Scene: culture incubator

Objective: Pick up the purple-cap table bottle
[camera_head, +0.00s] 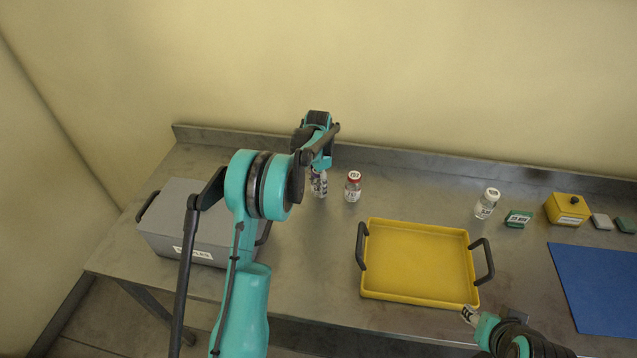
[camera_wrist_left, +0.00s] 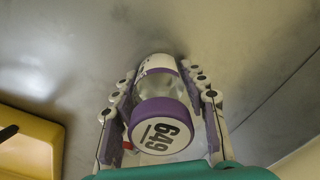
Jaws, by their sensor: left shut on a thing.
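The purple-cap bottle (camera_wrist_left: 160,125) is between the fingers of my left gripper (camera_wrist_left: 165,105) in the left wrist view. Its cap faces the camera and reads 649. The left gripper is shut on it, with one finger on each side. In the head view the left gripper (camera_head: 319,183) points down at the back of the table, and its arm hides most of the bottle. I cannot tell whether the bottle's base touches the table. My right gripper (camera_head: 469,316) is at the front, right of the yellow tray; its opening is unclear.
A red-cap bottle (camera_head: 353,187) stands just right of the left gripper. A yellow tray (camera_head: 416,227) with dark handles lies mid-table. A grey box (camera_head: 170,217) is at left. A white-cap bottle (camera_head: 487,204), green box (camera_head: 518,219), yellow box (camera_head: 567,209) and blue mat (camera_head: 605,290) are at right.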

